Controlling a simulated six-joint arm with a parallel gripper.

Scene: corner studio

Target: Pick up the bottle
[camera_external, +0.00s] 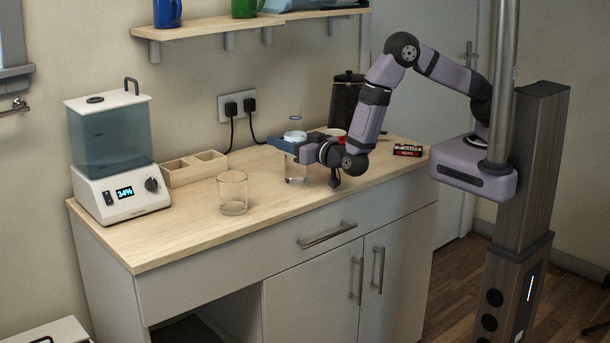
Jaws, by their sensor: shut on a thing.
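The bottle (295,173) is clear and stands upright at the counter's middle. Its narrow top shows above my gripper, with a pale band just below, and its lower part shows beneath. My gripper (291,147) reaches in from the right, level, and is shut on the bottle around its middle. The fingers hide that part of the bottle. The bottle's base looks to be at or very near the counter top (265,215); I cannot tell whether it touches.
An empty glass (232,193) stands left of the bottle. A wooden divided box (194,169) and a dispenser reading 34% (112,150) are further left. Behind my arm are a dark canister (346,100) and a red-and-white item (335,133). A small red-black pack (408,150) lies right.

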